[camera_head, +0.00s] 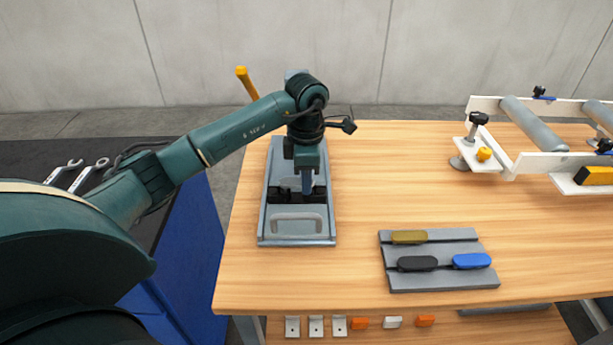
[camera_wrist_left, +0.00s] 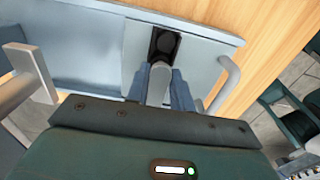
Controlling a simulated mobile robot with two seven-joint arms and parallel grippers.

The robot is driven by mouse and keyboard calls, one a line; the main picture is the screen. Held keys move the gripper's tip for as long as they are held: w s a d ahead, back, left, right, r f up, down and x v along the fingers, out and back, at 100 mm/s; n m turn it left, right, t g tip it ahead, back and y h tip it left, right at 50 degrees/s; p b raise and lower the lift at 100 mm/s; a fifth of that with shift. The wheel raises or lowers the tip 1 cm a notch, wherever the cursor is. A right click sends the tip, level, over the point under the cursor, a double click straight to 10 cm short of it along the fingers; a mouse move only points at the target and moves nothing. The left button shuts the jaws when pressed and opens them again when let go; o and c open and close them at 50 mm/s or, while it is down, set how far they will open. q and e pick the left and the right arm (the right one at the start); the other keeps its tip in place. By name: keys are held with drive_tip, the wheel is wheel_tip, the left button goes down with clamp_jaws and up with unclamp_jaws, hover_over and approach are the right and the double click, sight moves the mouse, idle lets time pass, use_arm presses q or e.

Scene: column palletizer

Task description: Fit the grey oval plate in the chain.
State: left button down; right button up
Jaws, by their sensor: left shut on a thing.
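My left gripper (camera_head: 307,188) points down over a long grey metal housing (camera_head: 268,228) on the left of the table. In the left wrist view its fingers (camera_wrist_left: 163,90) are shut on a light grey rounded piece (camera_wrist_left: 159,78), which looks like the grey oval plate. Its tip is at or just above a dark opening (camera_wrist_left: 165,43) in the housing, with a black rounded part inside. I cannot tell whether the plate touches anything there. In the head view the plate is hidden by the gripper. My right gripper is out of view.
A grey rack (camera_head: 440,282) holds olive (camera_head: 409,237), black (camera_head: 417,263) and blue (camera_head: 471,261) oval plates. The housing has a raised handle (camera_head: 297,217) at its near end. A white roller frame (camera_head: 530,163) stands at the right.

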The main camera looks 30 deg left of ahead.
use_arm(q)
drive_tip(key=shift+f+b, duration=0.35)
drive_tip(key=shift+f, duration=0.1)
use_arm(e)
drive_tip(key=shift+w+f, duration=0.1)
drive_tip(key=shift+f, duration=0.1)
use_arm(q)
drive_tip(key=c, duration=1.1)
unclamp_jaws()
drive_tip(key=shift+c, duration=0.2)
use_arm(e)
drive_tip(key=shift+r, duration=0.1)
use_arm(q)
wheel_tip(320, 180, up, 2)
drive_tip(key=shift+w+r, duration=0.1)
wheel_tip(320, 180, up, 11)
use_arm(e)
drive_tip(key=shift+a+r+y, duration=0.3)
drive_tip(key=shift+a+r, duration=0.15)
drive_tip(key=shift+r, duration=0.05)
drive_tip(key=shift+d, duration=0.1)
